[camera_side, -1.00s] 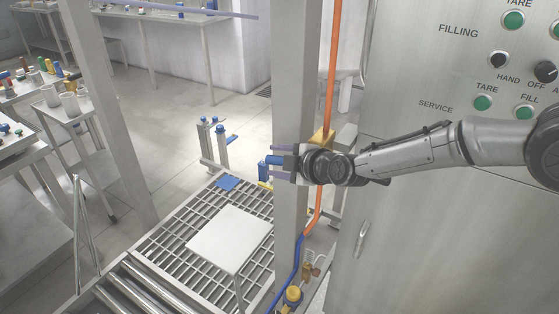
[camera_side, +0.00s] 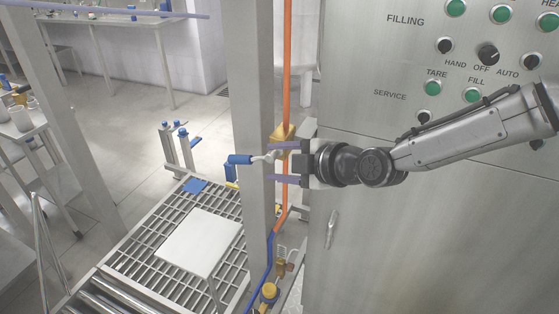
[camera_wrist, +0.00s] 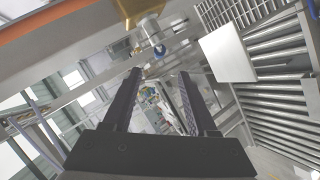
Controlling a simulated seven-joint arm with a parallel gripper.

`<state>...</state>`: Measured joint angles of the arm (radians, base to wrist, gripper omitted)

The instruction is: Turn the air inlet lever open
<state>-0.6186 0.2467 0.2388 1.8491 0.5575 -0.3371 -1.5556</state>
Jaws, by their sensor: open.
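My gripper (camera_side: 270,163) is open and empty.
A grey post (camera_side: 250,90) stands close behind the lever. A white square plate (camera_side: 200,242) sits over the roller and grating conveyor at lower left. A steel control cabinet (camera_side: 400,200) fills the right side. A blue hose (camera_side: 268,268) runs below the pipe.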

